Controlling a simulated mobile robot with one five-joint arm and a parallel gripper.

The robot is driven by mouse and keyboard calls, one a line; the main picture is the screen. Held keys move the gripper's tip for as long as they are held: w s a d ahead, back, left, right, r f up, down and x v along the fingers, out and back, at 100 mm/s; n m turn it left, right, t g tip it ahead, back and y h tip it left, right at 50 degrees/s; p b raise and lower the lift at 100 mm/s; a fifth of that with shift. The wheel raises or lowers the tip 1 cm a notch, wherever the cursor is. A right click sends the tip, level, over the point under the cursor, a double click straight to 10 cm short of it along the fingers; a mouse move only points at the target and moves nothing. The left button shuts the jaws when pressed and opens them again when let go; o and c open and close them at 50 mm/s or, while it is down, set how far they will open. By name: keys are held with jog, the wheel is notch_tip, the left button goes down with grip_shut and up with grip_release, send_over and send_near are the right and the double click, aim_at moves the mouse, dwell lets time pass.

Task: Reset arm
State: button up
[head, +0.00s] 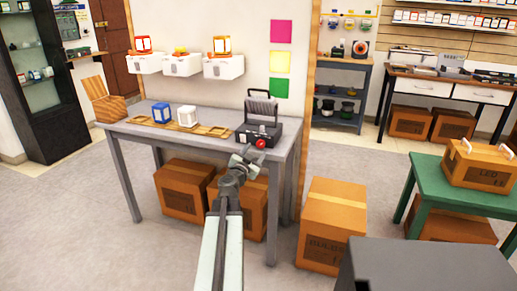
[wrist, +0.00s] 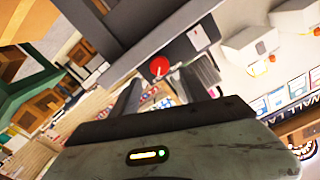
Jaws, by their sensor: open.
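My gripper (head: 247,158) is at the end of my outstretched arm, in front of the grey table (head: 210,116). It is open, and I see nothing held in it. In the wrist view, the two fingers of my gripper (wrist: 155,95) stand apart. A black device with a red button (head: 260,143) stands on the right end of the table, just beyond my gripper in the head view. The red button also shows in the wrist view (wrist: 160,67), near the fingertips. I cannot tell whether the gripper touches the device.
A blue box (head: 161,113) and a white box (head: 187,117) stand on a wooden board on the table. Cardboard boxes (head: 332,222) sit on the floor below and right of it. A green table (head: 466,195) with a carton is at right. Floor at left is clear.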

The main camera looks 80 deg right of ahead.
jog(key=shift+w+a, duration=0.15)
jog(key=shift+a, duration=0.65)
